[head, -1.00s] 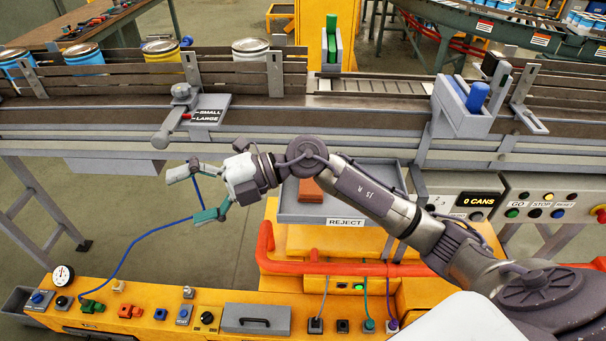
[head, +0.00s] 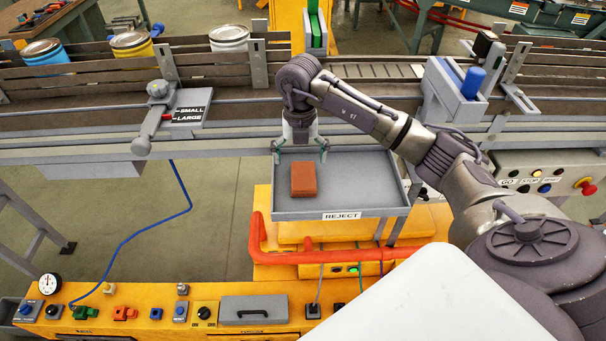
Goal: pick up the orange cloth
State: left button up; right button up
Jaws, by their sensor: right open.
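The orange cloth (head: 304,179) looks like a folded, rust-orange block. It lies in the left part of the grey reject tray (head: 372,184). My right gripper (head: 300,154) hangs above the back edge of the tray with its fingers pointing down. Its fingers are spread apart and empty, a little behind and above the cloth. They look apart from the cloth. My left gripper is not in view.
The conveyor (head: 240,113) with several cans runs behind the tray. A size lever (head: 152,118) stands to its left. A red-orange pipe (head: 320,256) runs in front of the tray. A blue cable (head: 141,231) hangs at left. A button panel (head: 548,184) is at right.

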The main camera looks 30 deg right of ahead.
aim_at(303, 174)
jog(key=shift+f, duration=0.4)
jog(key=f+p, duration=0.2)
jog(key=f, duration=0.1)
jog(key=f+p, duration=0.1)
jog(key=shift+s+d+f, duration=0.1)
jog(key=shift+d+f, duration=0.25)
jog(key=shift+f, duration=0.35)
jog(key=c, duration=1.2)
jog(key=shift+r, duration=0.15)
